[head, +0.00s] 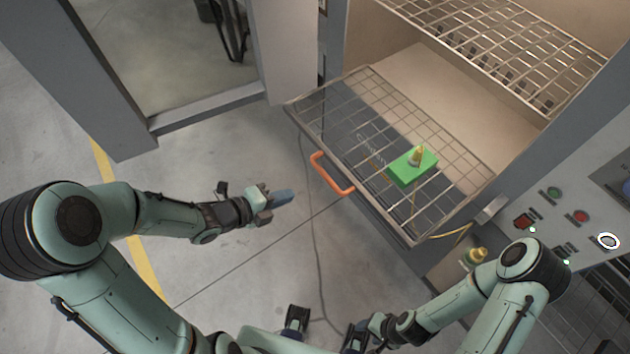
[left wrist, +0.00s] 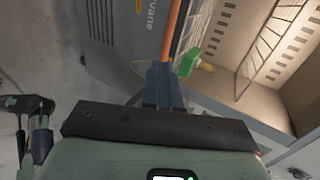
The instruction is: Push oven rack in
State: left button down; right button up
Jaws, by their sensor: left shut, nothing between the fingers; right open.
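The wire oven rack (head: 330,110) is pulled out of the oven chamber (head: 470,95), over the open floor. An orange handle (head: 330,175) is on its front edge; it also shows in the left wrist view (left wrist: 172,35). A green block (head: 405,175) with a small yellow-tipped piece on top sits on the rack near its right side. My left gripper (head: 282,199) is shut and empty, just left of the handle and apart from it. Its blue fingers (left wrist: 163,82) point toward the handle. My right gripper (head: 325,328) is open and empty, low near the bottom edge, away from the rack.
A second wire rack (head: 490,40) is higher inside the oven. A control panel (head: 575,215) with buttons is on the right, with a yellow-green knob-like object (head: 475,257) below it. A grey door or frame (head: 285,50) stands left of the opening.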

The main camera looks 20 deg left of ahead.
pick_arm(q)
jog(key=x, duration=1)
jog(key=shift+w+d+r+b, duration=0.25)
jog(key=shift+w+d+b, duration=0.1)
jog(key=shift+w, duration=0.1)
